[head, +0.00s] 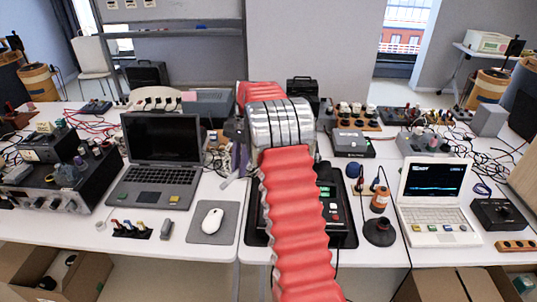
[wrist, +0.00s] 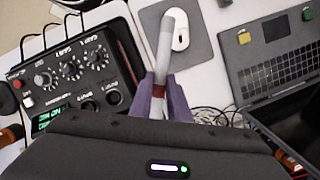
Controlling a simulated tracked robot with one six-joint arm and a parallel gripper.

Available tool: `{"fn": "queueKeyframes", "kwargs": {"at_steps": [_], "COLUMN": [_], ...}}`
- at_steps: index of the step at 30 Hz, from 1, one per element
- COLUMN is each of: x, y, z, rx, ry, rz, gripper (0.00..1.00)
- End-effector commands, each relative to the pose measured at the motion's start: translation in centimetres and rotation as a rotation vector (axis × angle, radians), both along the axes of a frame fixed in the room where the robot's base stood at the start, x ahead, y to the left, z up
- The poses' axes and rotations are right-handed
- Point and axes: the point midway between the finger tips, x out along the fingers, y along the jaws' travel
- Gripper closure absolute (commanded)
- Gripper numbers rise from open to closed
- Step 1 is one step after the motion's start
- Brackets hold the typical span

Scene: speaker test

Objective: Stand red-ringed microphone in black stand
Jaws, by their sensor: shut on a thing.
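The red-ringed microphone (wrist: 165,50) shows in the wrist view as a pale grey stick with a dark red ring near my fingers. My gripper (wrist: 160,86) has its purple fingers shut around it at the ring. The far end of the microphone points away from the fingers and covers part of the mouse pad. The black stand (head: 379,233) is a dark cone-shaped base on the table right of the mixer, apart from my gripper. Its edge seems to show in the wrist view (wrist: 7,98).
A black mixer (wrist: 80,62) lies beside my gripper, with cables. A white mouse (head: 212,221) sits on a grey pad, next to a dark laptop (head: 160,150).

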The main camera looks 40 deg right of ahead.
Motion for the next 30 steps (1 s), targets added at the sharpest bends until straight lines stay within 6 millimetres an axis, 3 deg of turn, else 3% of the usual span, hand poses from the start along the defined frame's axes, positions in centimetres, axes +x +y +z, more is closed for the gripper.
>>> {"fn": "queueKeyframes", "kwargs": {"at_steps": [1,9,18,22,30], "x": [0.1,-1.0,-3.9,-4.8,-5.1], "y": [2.4,12.3,21.2,23.1,23.6], "z": [-0.1,-1.0,-1.8,-2.0,-2.1], "rx": [0.000,0.001,0.000,0.000,0.001], "ry": [0.000,0.000,0.001,0.000,-0.001], "rz": [0.092,0.572,1.058,1.174,1.212], "gripper": [1.00,1.00,1.00,1.00,1.00]}}
